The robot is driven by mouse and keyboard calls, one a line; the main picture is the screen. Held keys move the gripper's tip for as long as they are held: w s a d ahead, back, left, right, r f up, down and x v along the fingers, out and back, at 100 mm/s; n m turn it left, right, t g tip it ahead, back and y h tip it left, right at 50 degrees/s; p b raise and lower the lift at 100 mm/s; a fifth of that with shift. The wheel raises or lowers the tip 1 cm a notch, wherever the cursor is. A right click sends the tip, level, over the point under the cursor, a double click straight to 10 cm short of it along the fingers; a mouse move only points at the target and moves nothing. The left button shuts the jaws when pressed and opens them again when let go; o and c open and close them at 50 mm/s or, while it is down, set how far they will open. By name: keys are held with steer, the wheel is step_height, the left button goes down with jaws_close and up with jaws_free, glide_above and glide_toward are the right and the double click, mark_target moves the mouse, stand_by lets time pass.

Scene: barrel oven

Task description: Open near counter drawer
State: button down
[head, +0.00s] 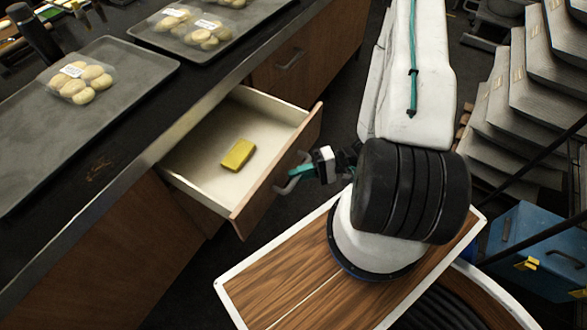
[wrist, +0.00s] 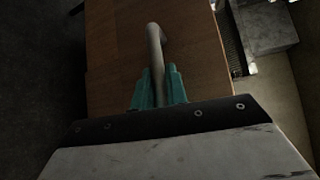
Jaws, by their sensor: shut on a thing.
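The near counter drawer (head: 262,158) stands pulled out from under the counter, with its pale inside in view. A yellow block (head: 238,154) lies on the drawer floor. The drawer's grey bar handle (head: 280,188) is on the wooden front. My gripper (head: 296,172) is shut on this handle, at the outer side of the drawer front. In the wrist view the teal fingers (wrist: 159,88) lie on both sides of the curved handle (wrist: 155,40), against the brown drawer front (wrist: 195,50). How deep the drawer runs under the counter is hidden.
The dark counter top carries trays (head: 135,65) with bagged dough balls (head: 75,80). A second drawer (head: 300,60), farther along, is shut. Stacked grey trays (head: 520,110) and a blue box (head: 535,250) stand at the right. Dark floor shows beyond the open drawer.

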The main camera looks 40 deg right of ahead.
steer(key=shift+s+a, duration=0.1)
steer(key=shift+s, duration=0.15)
steer(key=c, duration=1.4)
jaws_free()
steer(key=shift+w, duration=0.1)
steer(key=shift+d, duration=0.35)
steer(key=v, duration=0.7)
steer(key=shift+d, duration=0.1)
